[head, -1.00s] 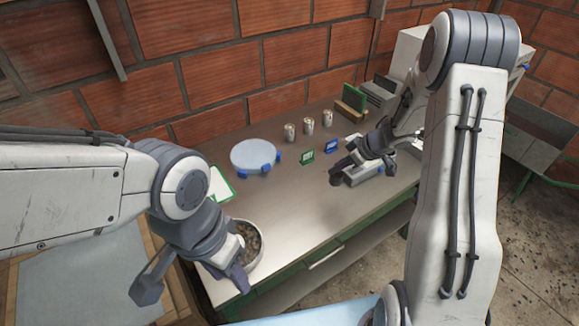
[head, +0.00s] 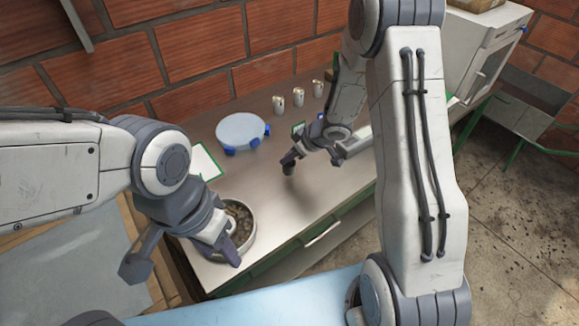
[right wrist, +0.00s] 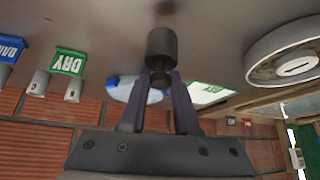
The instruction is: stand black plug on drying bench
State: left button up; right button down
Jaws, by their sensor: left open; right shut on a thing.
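My right gripper (head: 298,155) is shut on the black plug (head: 288,167), over the middle of the steel table (head: 315,185). In the right wrist view the plug (right wrist: 161,48) is a dark cylinder with a narrower neck and knob, held between the two fingers (right wrist: 160,88). In the head view its wide end points down toward the table; I cannot tell whether it touches. My left gripper (head: 182,260) is open and empty beside the round bowl (head: 250,247). No surface is clearly marked as the drying bench; a green DRY sign (right wrist: 68,61) stands on the steel table.
A pale round plate with blue feet (head: 242,131), a green-edged card (head: 205,162) and several metal cups (head: 298,97) stand toward the brick wall. A blue sign (right wrist: 11,48) stands beside DRY. A white machine (head: 480,55) is at back right. Table between plate and plug is clear.

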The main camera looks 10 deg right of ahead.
aim_at(291, 163)
jog(key=shift+f+b, duration=0.45)
jog(key=shift+f, duration=1.4)
jog(key=shift+f, duration=0.1)
jog(key=c, duration=0.6)
grip_release()
jog(key=shift+c, duration=0.2)
